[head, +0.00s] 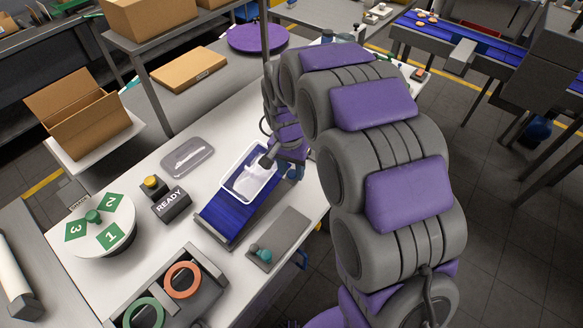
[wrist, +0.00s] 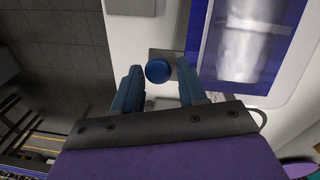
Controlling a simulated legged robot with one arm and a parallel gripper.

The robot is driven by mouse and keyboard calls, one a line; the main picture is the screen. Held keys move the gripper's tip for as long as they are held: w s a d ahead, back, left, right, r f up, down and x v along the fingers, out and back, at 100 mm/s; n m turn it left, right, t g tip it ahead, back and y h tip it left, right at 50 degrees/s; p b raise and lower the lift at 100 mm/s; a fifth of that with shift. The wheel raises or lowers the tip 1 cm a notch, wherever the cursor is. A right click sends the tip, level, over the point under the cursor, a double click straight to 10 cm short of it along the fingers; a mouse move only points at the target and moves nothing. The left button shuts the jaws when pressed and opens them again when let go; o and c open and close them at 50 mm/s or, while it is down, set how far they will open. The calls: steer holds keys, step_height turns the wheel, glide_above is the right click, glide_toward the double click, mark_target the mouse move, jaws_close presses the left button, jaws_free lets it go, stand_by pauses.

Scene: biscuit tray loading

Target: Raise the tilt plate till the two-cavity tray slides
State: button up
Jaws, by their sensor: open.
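The tilt plate (head: 226,213) is a blue sloped surface in a dark frame on the white table in the head view. The white-rimmed tray (head: 233,171) lies at its far end, with a pale, shiny inside. The tray (wrist: 285,85) also shows at the right of the wrist view; its two cavities are hard to make out. A round blue knob (wrist: 158,70) on a grey base sits left of the tray. My gripper (wrist: 160,80) is open, its teal fingers on either side of the knob. Contact with the knob is not clear. My arm hides part of this area in the head view.
A black READY box (head: 171,203) with a yellow button stands left of the plate. A numbered turntable (head: 98,225), a clear lid (head: 187,158), a grey pad with a teal knob (head: 277,237) and a ring holder (head: 168,297) surround it. The table's edge is close on the right.

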jaws_close()
steer(key=shift+r, duration=0.15)
steer(key=shift+s+a+r+t+p, duration=0.2)
steer(key=shift+s+r+t+p, duration=0.1)
steer(key=shift+r+p, duration=0.25)
jaws_free()
steer(key=shift+a, duration=0.1)
step_height(320, 180, up, 17)
steer(key=a+p, duration=0.2)
steer(key=shift+p, duration=0.3)
